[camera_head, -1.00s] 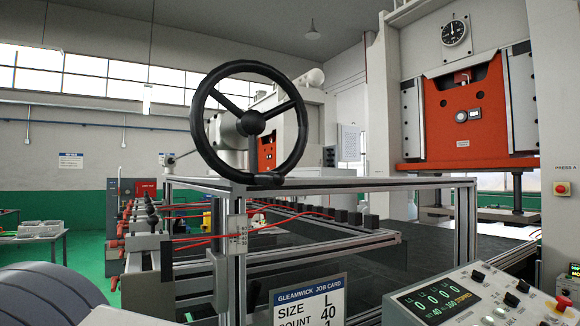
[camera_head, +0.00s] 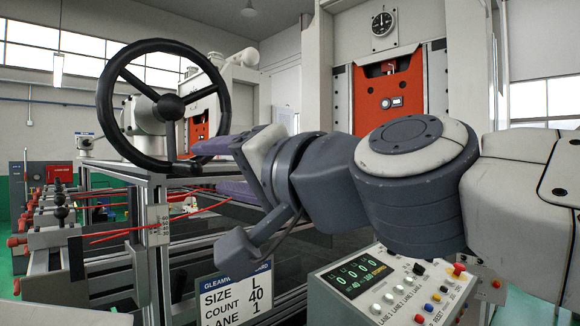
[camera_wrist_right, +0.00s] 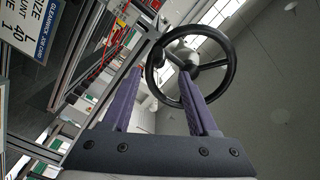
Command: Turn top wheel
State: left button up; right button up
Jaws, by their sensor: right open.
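In the right wrist view the wheel (camera_wrist_right: 225,48) shows beyond the fingertips of the open gripper (camera_wrist_right: 159,72). Its lower left rim appears between them, and the right finger covers part of it. I cannot tell whether they touch. My left gripper is not in view.
A metal frame (camera_head: 160,215) with red cables stands below the wheel. A job card (camera_head: 235,293) hangs at its front. A control panel (camera_head: 385,290) with buttons sits below my right arm. A press with an orange front (camera_head: 388,100) stands behind.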

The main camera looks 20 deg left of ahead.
aim_at(189, 169)
jog(key=p+x, duration=0.1)
jog(key=x, duration=0.8)
jog(key=shift+w+f+p, duration=0.1)
jog(key=shift+p, duration=0.2)
grip_shut()
dwell(0.9)
